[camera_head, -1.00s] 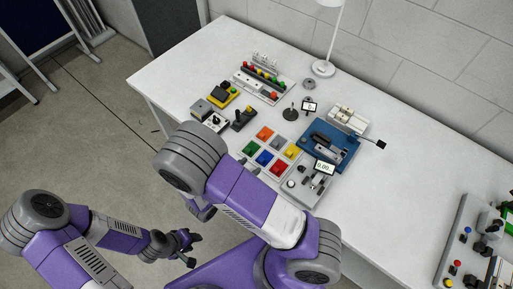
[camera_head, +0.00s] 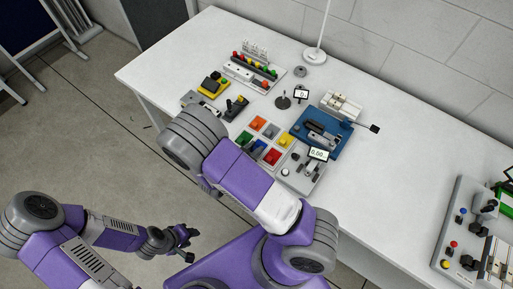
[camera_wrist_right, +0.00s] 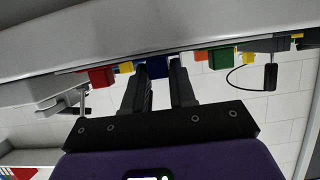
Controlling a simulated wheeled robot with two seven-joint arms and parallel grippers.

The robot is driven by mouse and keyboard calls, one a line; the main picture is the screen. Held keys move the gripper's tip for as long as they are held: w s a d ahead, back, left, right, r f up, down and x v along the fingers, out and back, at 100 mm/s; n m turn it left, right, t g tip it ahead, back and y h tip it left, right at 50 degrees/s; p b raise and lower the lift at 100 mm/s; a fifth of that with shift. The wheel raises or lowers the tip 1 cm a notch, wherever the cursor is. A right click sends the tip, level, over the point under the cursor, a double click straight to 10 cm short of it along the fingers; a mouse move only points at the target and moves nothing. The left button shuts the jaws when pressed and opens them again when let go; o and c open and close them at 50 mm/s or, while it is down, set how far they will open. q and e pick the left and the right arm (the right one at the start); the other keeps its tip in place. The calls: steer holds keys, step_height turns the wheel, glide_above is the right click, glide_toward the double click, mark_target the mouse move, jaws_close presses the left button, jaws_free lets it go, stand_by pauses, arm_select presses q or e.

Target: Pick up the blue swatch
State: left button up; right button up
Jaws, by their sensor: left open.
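The blue swatch (camera_head: 257,147) is a small block in the front row of a grey swatch tray, between the green swatch (camera_head: 244,138) and the red swatch (camera_head: 271,156). In the right wrist view, the blue swatch (camera_wrist_right: 157,68) shows between the fingertips of my right gripper (camera_wrist_right: 157,70). That gripper is open, with a finger on each side of the swatch; I cannot tell whether they touch it. In the head view my right arm hides this gripper. My left gripper (camera_head: 188,246) is open and empty, low over the floor, away from the table.
Orange (camera_head: 257,123), grey and yellow (camera_head: 284,140) swatches form the tray's back row. A blue fixture (camera_head: 325,132) and a small display (camera_head: 318,155) stand close on the right. A joystick box (camera_head: 236,105) is to the left.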

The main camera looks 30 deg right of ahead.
jaws_close()
step_height(320, 180, up, 10)
steer(key=p, duration=0.3)
steer(key=w+a+f+n+t+y, duration=0.1)
steer(key=w+a+n+t+y, duration=0.5)
steer(key=w+n+t+y, duration=0.2)
steer(key=shift+w+n+y, duration=1.1)
steer(key=shift+n+y, duration=1.2)
steer(key=shift+n, duration=0.4)
steer(key=shift+a+f, duration=0.1)
